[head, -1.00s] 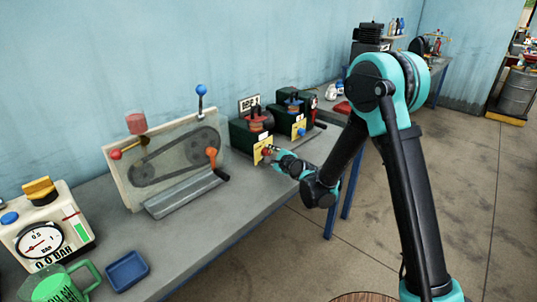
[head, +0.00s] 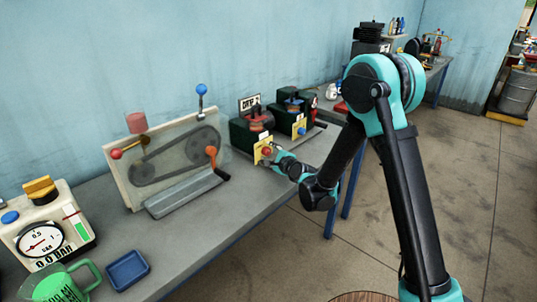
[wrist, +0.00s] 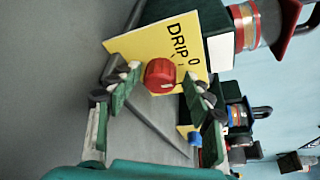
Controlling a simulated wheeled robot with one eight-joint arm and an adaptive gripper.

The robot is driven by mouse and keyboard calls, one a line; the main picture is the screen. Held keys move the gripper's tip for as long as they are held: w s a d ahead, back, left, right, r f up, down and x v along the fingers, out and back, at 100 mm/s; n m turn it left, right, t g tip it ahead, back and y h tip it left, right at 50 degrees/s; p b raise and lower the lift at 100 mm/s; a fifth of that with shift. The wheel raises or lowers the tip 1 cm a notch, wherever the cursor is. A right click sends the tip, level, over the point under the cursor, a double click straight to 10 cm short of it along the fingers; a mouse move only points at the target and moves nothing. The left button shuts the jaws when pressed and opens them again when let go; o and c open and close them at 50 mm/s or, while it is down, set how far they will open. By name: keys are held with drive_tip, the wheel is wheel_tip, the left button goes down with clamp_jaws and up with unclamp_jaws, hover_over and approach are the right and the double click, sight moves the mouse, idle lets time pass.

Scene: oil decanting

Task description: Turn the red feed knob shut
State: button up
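The red feed knob (wrist: 160,75) sits on a yellow plate (wrist: 150,42) lettered "DRIP" with a 0 mark. In the head view the knob (head: 266,151) is small, on the front of the nearer dark green unit (head: 247,132). My gripper (wrist: 163,86) is open, with one finger on each side of the knob in the wrist view. Gaps show between the fingers and the knob, and I see no contact. In the head view my gripper (head: 275,151) is right at the front of the plate. The knob's exact turn position is hard to read.
A second green unit with a blue knob (wrist: 195,140) stands close beside, near one finger. The bench front (head: 225,215) is clear. A blue tray (head: 127,269) lies nearer.

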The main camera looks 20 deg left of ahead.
drive_tip(key=shift+v, duration=4)
drive_tip(key=s+d+n+g+h, duration=0.1)
drive_tip(key=s+d+n+h, duration=0.15)
drive_tip(key=d, duration=0.65)
drive_tip(key=s+d+n+h, duration=0.1)
drive_tip(key=d+n+h, duration=0.15)
drive_tip(key=d, duration=0.55)
drive_tip(key=s+d+n+g+h, duration=0.15)
drive_tip(key=d+n, duration=0.25)
drive_tip(key=d, duration=0.5)
drive_tip(key=s+d+f+n+g+h, duration=0.2)
drive_tip(key=s+d+f, duration=0.1)
drive_tip(key=s+d, duration=0.6)
drive_tip(key=s+d+f+n+g+h, duration=0.1)
drive_tip(key=s+d+f+n+h, duration=0.2)
drive_tip(key=s+d, duration=0.5)
drive_tip(key=d, duration=0.2)
drive_tip(key=shift+s+d+g, duration=0.35)
drive_tip(key=shift+s+d, duration=0.05)
